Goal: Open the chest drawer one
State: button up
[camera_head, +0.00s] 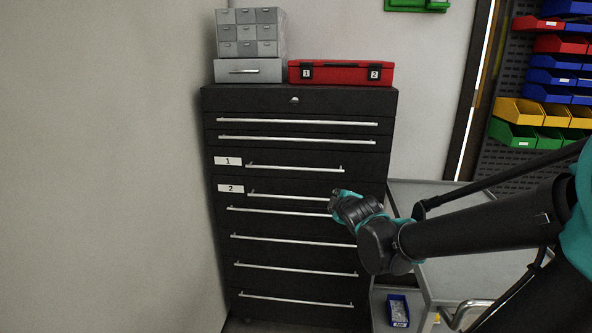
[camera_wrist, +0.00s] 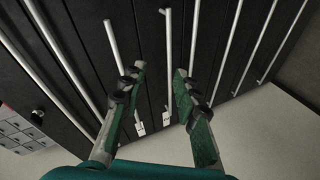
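Drawer one (camera_head: 300,178) of the black chest is shut. It has a white label "1" (camera_head: 228,161) at its left and a silver bar handle (camera_head: 295,168). The handle also shows left of my fingers in the wrist view (camera_wrist: 113,45). Drawer two's handle (camera_head: 290,196) is just below and shows between and beyond my fingers in the wrist view (camera_wrist: 167,45). My gripper (camera_head: 336,199) is in front of the chest's right side, near the right end of drawer two's handle. Its fingers (camera_wrist: 160,70) are apart with nothing held.
The other chest drawers look shut. A red case (camera_head: 340,73) and a grey small-drawer unit (camera_head: 250,35) stand on top. A wall (camera_head: 110,170) is close at the left. A grey table (camera_head: 450,195) stands at the right, near my arm. Coloured bins (camera_head: 560,65) hang behind.

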aim_at(296, 169)
jog(key=w+a+r+n+t+y, duration=0.2)
jog(key=a+r+n+y, duration=0.1)
jog(key=a+r+n, duration=0.4)
jog(key=shift+m, duration=0.8)
jog(key=x, duration=0.5)
jog(key=f+x, duration=0.1)
jog(key=x, duration=0.5)
jog(key=a+f+x, duration=0.1)
jog(key=x, duration=0.5)
jog(key=shift+s, duration=0.25)
jog(key=shift+r, duration=0.1)
grip_shut()
